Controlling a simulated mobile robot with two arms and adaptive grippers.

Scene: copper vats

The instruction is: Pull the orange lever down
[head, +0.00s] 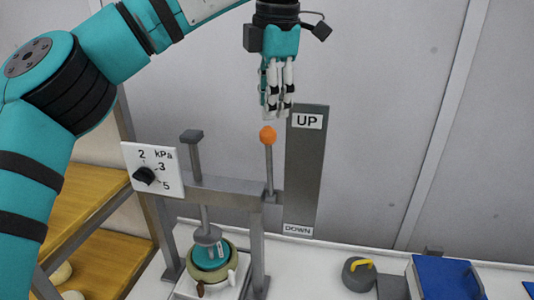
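The orange lever shows in the head view as a round orange knob (268,134) on top of a thin upright grey rod (269,170). It stands beside a grey panel (305,170) marked UP at the top and DOWN at the bottom, with the knob a little below the height of the UP label. My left gripper (276,114) points down just above the knob, apart from it. Its fingers look close together with nothing visible in them, but whether they are fully shut is unclear. My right gripper is not in view.
A metal press frame (225,193) stands under the lever, with a round pot (235,265) holding a teal piece below it. A white kPa dial (152,170) is at left. A grey weight with yellow handle (358,273) and a blue-topped box (445,278) sit at right.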

